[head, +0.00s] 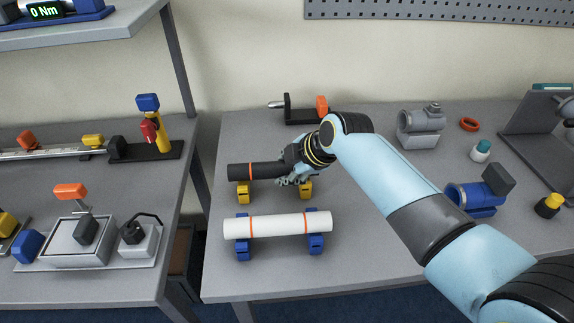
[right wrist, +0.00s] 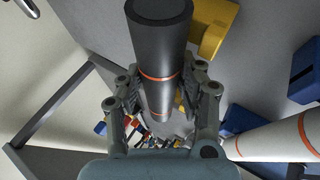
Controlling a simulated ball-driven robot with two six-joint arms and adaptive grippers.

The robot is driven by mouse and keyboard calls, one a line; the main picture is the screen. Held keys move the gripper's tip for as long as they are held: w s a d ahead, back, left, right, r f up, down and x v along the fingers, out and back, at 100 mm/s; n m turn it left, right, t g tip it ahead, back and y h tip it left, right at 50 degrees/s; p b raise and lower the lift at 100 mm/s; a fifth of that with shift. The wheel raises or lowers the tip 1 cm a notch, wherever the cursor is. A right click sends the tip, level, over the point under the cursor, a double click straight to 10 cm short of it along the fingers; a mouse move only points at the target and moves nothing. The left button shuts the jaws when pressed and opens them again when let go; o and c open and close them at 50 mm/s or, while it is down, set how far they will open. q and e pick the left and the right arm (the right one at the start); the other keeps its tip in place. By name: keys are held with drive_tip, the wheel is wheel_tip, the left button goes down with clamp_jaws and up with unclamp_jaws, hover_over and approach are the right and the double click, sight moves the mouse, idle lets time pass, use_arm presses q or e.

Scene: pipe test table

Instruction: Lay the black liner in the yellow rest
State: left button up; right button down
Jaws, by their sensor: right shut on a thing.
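The black liner (head: 258,171), a dark tube with orange bands, lies level left to right over the yellow rest (head: 243,192), which shows as two yellow blocks. The rest's right block (head: 306,190) shows just below my gripper. My right gripper (head: 293,172) is shut on the black liner near its right part. In the right wrist view the liner (right wrist: 160,55) runs between the two fingers (right wrist: 160,100), with a yellow block (right wrist: 215,28) beside it. I cannot tell whether the liner touches the rest. My left gripper is out of view.
A white tube (head: 277,225) with orange bands lies in a blue rest (head: 242,245) in front. A black stand with an orange knob (head: 322,104) is behind. A grey pipe fitting (head: 420,126) and a blue fitting (head: 475,198) stand to the right.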

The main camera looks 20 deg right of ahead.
drive_tip(key=shift+f, duration=0.4)
idle(0.5)
drive_tip(key=c, duration=0.7)
unclamp_jaws()
drive_tip(key=shift+c, duration=0.2)
drive_tip(key=shift+s+r, duration=0.1)
drive_tip(key=v, duration=1.1)
drive_tip(key=shift+s+r, duration=0.25)
drive_tip(key=shift+s, duration=0.05)
drive_tip(key=shift+d, duration=0.1)
